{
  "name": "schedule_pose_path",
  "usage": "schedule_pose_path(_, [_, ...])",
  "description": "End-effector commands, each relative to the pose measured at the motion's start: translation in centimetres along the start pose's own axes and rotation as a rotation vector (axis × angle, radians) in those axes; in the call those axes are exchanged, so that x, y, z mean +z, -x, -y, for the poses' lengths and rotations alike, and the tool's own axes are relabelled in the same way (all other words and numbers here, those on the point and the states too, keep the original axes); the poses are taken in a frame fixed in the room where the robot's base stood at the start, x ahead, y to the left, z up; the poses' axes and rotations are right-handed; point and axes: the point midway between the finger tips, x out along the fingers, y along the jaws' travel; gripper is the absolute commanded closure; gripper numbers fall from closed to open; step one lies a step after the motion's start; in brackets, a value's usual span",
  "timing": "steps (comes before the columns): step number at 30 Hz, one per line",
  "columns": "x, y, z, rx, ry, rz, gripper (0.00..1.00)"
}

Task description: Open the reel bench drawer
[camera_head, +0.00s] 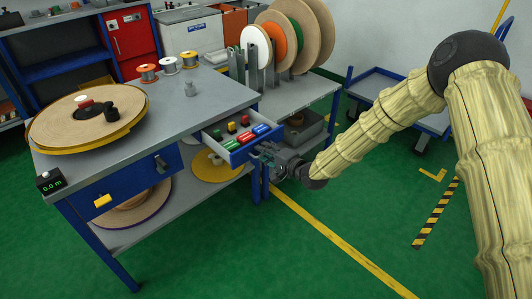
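The reel bench (185,115) has a grey top and blue front panels. Its drawer (250,147), with a blue front, stands pulled out at the bench's right end. Its grey inside shows, holding several small red, green, blue and yellow pieces. My gripper (268,156) is at the outer face of the drawer front, where the handle would be. The handle is hidden behind the fingers, and I cannot tell whether they are closed on it.
A large tape reel (65,125) lies on the bench's left. Small spools (168,65) stand at the back. Several upright discs (312,35) stand on a grey side table behind the drawer. A blue cart (385,85) stands at the back right. Green floor is clear in front.

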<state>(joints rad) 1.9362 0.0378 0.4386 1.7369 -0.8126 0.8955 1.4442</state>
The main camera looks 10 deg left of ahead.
Motion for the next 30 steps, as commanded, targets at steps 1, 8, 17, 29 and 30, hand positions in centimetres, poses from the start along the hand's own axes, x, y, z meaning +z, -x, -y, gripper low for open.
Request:
schedule_pose_path(1, [0.0, 0.0, 0.0, 0.0, 0.0, -0.001, 0.7])
schedule_pose_path(8, [-0.1, 0.1, 0.0, 0.0, 0.0, -0.001, 0.7])
schedule_pose_path(17, [-0.2, 3.4, 0.1, 0.0, -0.003, -0.003, 0.7])
schedule_pose_path(29, [-0.1, 10.1, 0.0, 0.0, -0.003, -0.002, 0.7])
schedule_pose_path(30, [-0.1, 10.6, 0.0, 0.0, -0.002, -0.002, 0.7])
